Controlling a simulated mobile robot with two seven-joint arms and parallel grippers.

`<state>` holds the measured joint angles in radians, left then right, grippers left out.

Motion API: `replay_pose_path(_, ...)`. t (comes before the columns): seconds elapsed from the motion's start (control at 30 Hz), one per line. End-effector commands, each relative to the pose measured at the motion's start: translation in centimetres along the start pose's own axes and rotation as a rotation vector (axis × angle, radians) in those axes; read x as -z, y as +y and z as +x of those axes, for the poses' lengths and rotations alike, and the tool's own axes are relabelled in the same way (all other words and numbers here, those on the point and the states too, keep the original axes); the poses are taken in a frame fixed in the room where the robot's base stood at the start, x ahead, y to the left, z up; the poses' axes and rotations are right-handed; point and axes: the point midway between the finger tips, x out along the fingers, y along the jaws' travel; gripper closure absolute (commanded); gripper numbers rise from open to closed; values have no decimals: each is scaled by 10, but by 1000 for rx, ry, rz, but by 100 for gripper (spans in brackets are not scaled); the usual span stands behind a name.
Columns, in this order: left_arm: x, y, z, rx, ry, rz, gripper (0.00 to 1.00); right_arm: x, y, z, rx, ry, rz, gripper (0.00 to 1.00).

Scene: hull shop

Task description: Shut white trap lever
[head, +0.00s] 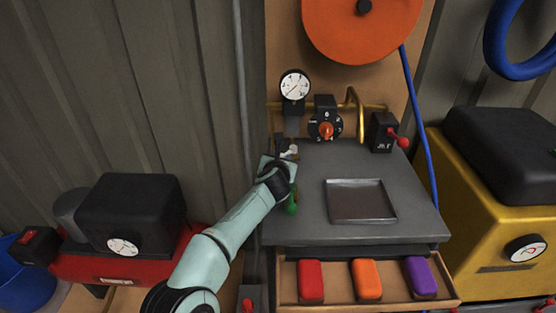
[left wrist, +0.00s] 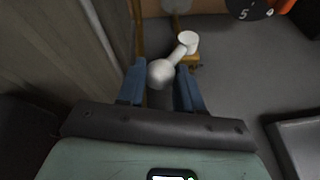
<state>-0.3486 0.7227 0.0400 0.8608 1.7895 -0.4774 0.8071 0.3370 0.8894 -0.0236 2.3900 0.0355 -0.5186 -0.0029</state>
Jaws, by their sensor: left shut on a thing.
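The white trap lever (left wrist: 187,44) has a round knob and a short stem ending in a white cap on a brass fitting. In the left wrist view my left gripper (left wrist: 160,74) has its blue fingers on both sides of the knob, shut on it. The lever's stem points up and right from the knob. In the head view my left gripper (head: 285,158) is at the bench's back left corner, below the pressure gauge (head: 294,85). Only a small white part of the lever shows there; the hand hides the rest. My right gripper is not in view.
The grey bench top (head: 310,225) has a shallow metal tray (head: 361,200) and a green knob (head: 291,208) at its left edge. A dial with an orange knob (head: 326,130) and a red-knobbed switch (head: 403,142) stand behind. An open drawer (head: 340,307) holds coloured blocks.

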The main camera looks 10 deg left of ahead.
Motion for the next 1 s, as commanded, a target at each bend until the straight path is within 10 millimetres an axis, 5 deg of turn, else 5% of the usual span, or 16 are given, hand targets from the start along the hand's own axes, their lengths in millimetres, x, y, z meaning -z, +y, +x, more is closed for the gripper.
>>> replay_pose_path(0.1,-5,5,-1,-7,-12,0,100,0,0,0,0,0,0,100)
replay_pose_path(0.13,-5,5,-1,-7,-12,0,61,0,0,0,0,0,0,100)
replay_pose_path(0.2,-5,5,-1,-7,-11,-1,39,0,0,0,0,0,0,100)
replay_pose_path(0.67,-3,1,-8,-1,-5,1,39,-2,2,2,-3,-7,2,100)
replay_pose_path(1.0,-2,3,-59,-1,-6,1,39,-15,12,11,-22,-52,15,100)
